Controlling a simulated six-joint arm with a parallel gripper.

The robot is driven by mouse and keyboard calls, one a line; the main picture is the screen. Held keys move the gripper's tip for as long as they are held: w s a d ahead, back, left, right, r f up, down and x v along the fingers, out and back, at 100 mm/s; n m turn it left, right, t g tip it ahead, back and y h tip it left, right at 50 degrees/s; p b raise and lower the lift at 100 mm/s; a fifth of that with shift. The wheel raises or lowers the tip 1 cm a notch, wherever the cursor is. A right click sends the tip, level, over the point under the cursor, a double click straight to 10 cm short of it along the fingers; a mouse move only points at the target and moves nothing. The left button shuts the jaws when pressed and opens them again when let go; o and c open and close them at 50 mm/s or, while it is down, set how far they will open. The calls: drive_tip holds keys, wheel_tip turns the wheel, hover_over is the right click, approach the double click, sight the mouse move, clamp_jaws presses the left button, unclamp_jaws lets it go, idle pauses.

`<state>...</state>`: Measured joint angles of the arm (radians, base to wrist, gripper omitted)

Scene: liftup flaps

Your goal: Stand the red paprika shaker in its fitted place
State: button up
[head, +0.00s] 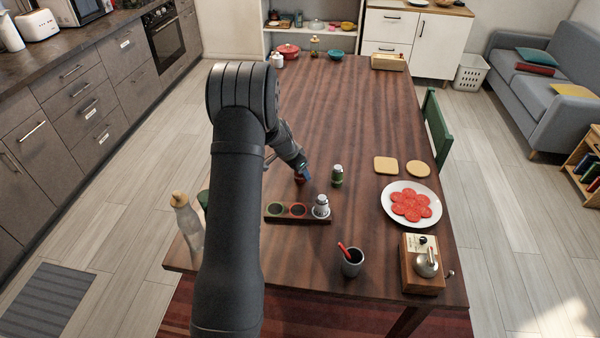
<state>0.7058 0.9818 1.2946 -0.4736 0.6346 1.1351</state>
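The red paprika shaker (299,180) is a small dark red shape on the table, mostly hidden by my gripper. My gripper (302,175) reaches down over it from behind my arm; whether the fingers are apart or closed on it is too small to tell. The dark wooden rack (284,218) lies nearer the camera. Its left place shows a green ring (274,209), and its middle place shows a red ring (298,210); both look empty. A white shaker with a grey top (321,206) stands in the right place.
A green shaker (337,175) stands on the table right of my gripper. A dark cup with a red utensil (352,262), a plate of red slices (389,216) and a wooden grinder box (421,277) are on the right. A bottle (188,225) stands left of my arm.

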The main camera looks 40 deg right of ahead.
drive_tip(key=shift+d+f, duration=0.15)
drive_tip(key=shift+f, duration=0.3)
drive_tip(key=c, duration=1.1)
drive_tip(key=shift+r, duration=0.1)
wheel_tip(320, 180, up, 4)
drive_tip(key=s+d+r, duration=0.3)
drive_tip(key=s+r, duration=0.4)
drive_tip(key=s, duration=0.4)
drive_tip(key=s+a+n, duration=0.1)
drive_tip(key=s+a, duration=0.9)
drive_tip(key=s, duration=0.2)
drive_tip(key=w+f, duration=0.2)
drive_tip(key=w, duration=0.1)
drive_tip(key=w+a+f, duration=0.1)
drive_tip(key=w+f, duration=0.1)
drive_tip(key=w, duration=0.2)
drive_tip(key=w+a+f, duration=0.1)
drive_tip(key=w+f, duration=0.1)
drive_tip(key=w, duration=0.2)
drive_tip(key=shift+a+f, duration=0.15)
drive_tip(key=shift+a, duration=0.1)
drive_tip(key=shift+t, duration=0.3)
drive_tip(key=shift+w+f, duration=0.1)
drive_tip(key=shift+f, duration=1.9)
